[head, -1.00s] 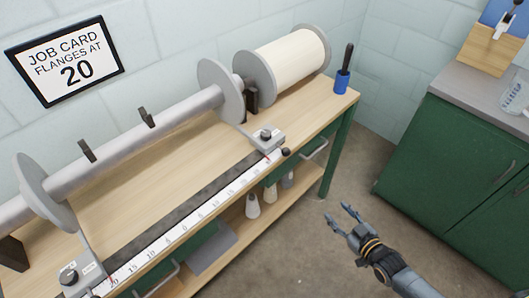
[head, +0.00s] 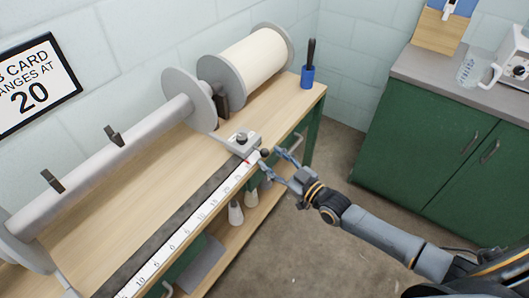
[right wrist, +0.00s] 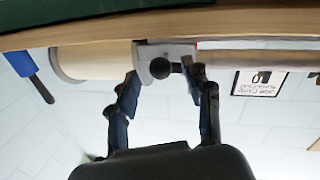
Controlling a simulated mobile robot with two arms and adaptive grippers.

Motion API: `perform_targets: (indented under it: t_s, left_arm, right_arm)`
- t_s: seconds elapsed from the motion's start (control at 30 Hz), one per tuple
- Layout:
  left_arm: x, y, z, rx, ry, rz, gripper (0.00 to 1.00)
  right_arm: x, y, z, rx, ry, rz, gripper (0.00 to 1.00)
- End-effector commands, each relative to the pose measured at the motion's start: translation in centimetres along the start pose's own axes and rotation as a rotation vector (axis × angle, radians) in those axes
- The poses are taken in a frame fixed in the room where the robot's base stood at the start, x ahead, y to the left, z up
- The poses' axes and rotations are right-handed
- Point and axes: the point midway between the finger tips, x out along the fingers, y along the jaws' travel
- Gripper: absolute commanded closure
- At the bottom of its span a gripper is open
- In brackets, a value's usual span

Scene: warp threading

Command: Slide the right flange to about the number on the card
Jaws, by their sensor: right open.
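The right flange (head: 188,98) is a grey disc on the horizontal beam, joined to a grey carriage block (head: 243,142) at the right end of the white scale (head: 185,235). The carriage's red mark lies near that end; its exact reading is too small to tell. A dark ball knob (head: 265,152) sticks out from the carriage. My right gripper (head: 270,161) is open at the knob. In the right wrist view, the knob (right wrist: 160,68) sits between the open fingers (right wrist: 163,78), with gaps showing. The job card (head: 32,88) reads 20, its left part cut off. My left gripper is out of view.
The left flange (head: 22,250) is partly cut off. A green cabinet (head: 430,150) stands to the right.

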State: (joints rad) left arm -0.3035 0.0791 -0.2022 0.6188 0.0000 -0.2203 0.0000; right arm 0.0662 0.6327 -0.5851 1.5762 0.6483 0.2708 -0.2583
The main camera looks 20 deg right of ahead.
Motion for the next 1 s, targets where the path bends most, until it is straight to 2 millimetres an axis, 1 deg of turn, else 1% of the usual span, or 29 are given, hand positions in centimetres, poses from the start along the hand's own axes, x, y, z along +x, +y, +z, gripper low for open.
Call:
perform_targets:
  t_s: [0.03, 0.1, 0.23, 0.4, 0.63, 0.77, 0.8, 0.87, 0.9, 1.0]
  left_arm:
    - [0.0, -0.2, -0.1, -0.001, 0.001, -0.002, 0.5]
    - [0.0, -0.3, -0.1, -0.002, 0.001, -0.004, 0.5]
    - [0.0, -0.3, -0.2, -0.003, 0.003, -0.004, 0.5]
    - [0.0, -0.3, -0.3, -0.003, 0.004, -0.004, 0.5]
    - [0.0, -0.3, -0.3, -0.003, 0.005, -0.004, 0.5]
    - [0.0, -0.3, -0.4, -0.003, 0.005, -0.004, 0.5]
    - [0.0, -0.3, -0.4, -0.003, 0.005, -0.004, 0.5]
    - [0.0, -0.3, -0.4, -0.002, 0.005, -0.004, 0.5]
    - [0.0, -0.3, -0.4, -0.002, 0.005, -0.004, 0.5]
    - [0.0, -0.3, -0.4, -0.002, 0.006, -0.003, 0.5]
  right_arm:
    - [0.9, 0.0, -0.1, -0.001, 0.002, 0.0, 0.5]
    - [1.9, 0.0, -0.1, -0.001, 0.002, 0.0, 0.5]
    - [3.2, 0.0, 0.0, -0.001, 0.001, 0.0, 0.5]
    - [3.8, 0.0, 0.0, 0.0, -0.001, -0.001, 0.5]
    - [3.8, 0.0, 0.0, 0.0, -0.001, -0.001, 0.5]
    - [3.8, 0.0, 0.0, 0.0, -0.001, -0.001, 0.77]
    - [3.8, 0.0, 0.0, 0.0, -0.001, -0.001, 0.85]
    - [3.8, 0.0, 0.0, 0.0, -0.001, -0.001, 0.97]
    - [3.8, 0.0, 0.0, 0.0, -0.001, -0.001, 1.0]
    - [3.8, 0.0, 0.0, 0.0, -0.001, -0.001, 1.0]
